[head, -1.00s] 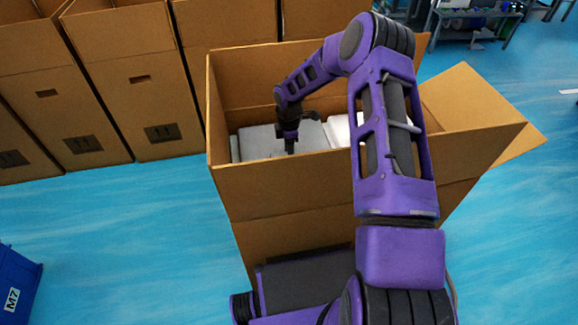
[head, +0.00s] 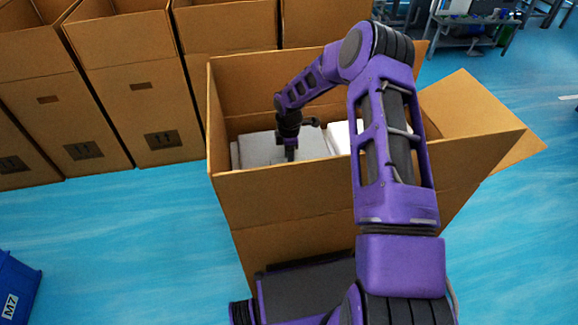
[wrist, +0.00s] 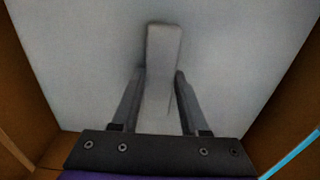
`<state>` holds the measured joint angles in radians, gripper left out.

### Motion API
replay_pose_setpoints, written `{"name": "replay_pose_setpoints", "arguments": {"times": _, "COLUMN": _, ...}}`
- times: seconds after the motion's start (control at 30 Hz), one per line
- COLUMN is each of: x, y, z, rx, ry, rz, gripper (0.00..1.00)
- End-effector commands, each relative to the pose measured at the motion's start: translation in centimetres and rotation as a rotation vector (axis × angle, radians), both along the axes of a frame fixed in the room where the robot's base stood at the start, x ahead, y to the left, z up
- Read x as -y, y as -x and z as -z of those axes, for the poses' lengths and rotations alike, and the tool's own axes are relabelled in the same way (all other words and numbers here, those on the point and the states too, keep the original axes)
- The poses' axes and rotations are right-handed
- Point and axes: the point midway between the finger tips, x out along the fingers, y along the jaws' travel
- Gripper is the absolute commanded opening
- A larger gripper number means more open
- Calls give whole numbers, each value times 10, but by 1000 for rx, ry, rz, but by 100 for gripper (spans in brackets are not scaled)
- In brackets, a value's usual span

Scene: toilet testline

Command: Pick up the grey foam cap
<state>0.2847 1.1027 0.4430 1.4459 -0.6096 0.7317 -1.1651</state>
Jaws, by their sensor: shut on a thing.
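The grey foam cap (head: 256,149) lies inside the tall open cardboard box (head: 290,208), its light grey top showing above the front wall. In the wrist view the cap (wrist: 75,60) is a wide flat grey surface with a raised pale rib (wrist: 163,75) in the middle. My gripper (wrist: 158,78) has one finger on each side of this rib and is shut on it. In the head view my gripper (head: 290,153) points down onto the cap. The fingertips and the cap's lower part are hidden behind the box's front wall.
A white piece (head: 340,138) sits right of the cap, partly behind my arm. The box walls stand close around my gripper. A box flap (head: 480,105) sticks out right. More cardboard boxes (head: 150,100) stand behind left. A blue bin (head: 18,285) is at lower left.

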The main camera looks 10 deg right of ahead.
Motion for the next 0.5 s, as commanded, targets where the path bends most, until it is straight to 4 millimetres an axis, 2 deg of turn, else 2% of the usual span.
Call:
{"name": "replay_pose_setpoints", "arguments": {"times": 0.17, "x": 0, "y": -1, "z": -10, "rx": 3, "ry": 0, "rz": 0, "gripper": 0}}
{"name": "replay_pose_setpoints", "arguments": {"times": 0.27, "x": 0, "y": -1, "z": -22, "rx": 4, "ry": 1, "rz": 0, "gripper": 0}}
{"name": "replay_pose_setpoints", "arguments": {"times": 0.37, "x": 0, "y": -1, "z": -42, "rx": 4, "ry": 0, "rz": 1, "gripper": 0}}
{"name": "replay_pose_setpoints", "arguments": {"times": 0.5, "x": 0, "y": -2, "z": -84, "rx": 7, "ry": 1, "rz": 0, "gripper": 0}}
